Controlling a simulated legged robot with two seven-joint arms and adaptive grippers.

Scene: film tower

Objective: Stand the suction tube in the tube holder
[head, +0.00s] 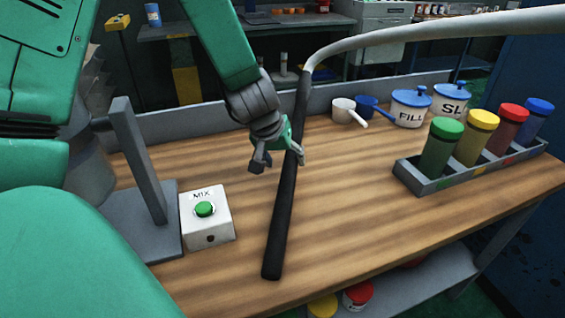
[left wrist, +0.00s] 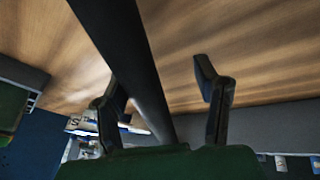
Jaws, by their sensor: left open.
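The suction tube (head: 284,215) is a long black tube, leaning, with its lower end near the front of the wooden table; I cannot tell whether that end touches the wood. A pale grey hose (head: 420,33) leaves its top and runs right. My left gripper (head: 280,158) is open at the tube's middle. In the left wrist view the tube (left wrist: 128,50) passes between the two spread fingers (left wrist: 160,90), without a clear grip. A grey stand with a flat base and upright post (head: 138,165), at the table's left, may be the tube holder. My right gripper is out of view.
A white MIX box (head: 207,215) with a green button stands beside the grey stand. A grey rack (head: 470,165) with several colour-lidded jars is at the right. Cups and lidded FILL (head: 411,107) and SL pots stand at the back.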

